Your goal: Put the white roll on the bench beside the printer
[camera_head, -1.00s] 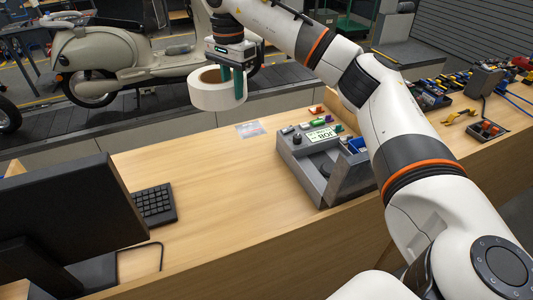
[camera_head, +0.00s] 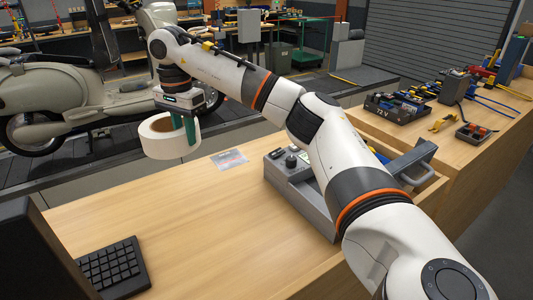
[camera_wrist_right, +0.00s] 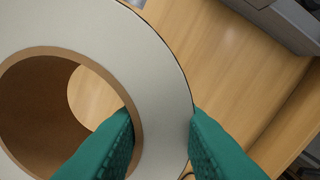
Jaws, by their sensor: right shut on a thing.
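The white roll (camera_head: 162,142) is a wide ring with a brown core, held in the air near the bench's back edge. My right gripper (camera_head: 190,128) is shut on its wall. In the right wrist view the white roll (camera_wrist_right: 160,55) fills the left side, with one green finger in its hole and the other outside. The wooden bench (camera_head: 200,225) lies below and in front. A grey box-like machine (camera_head: 318,212), which may be the printer, stands on the bench, partly hidden by my right arm. My left gripper is not in view.
A flat clear packet (camera_head: 229,160) lies left of the grey machine. A black keyboard (camera_head: 112,267) and a dark monitor (camera_head: 35,255) are at the near left. Bare bench lies between keyboard and machine. A scooter (camera_head: 90,95) stands behind.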

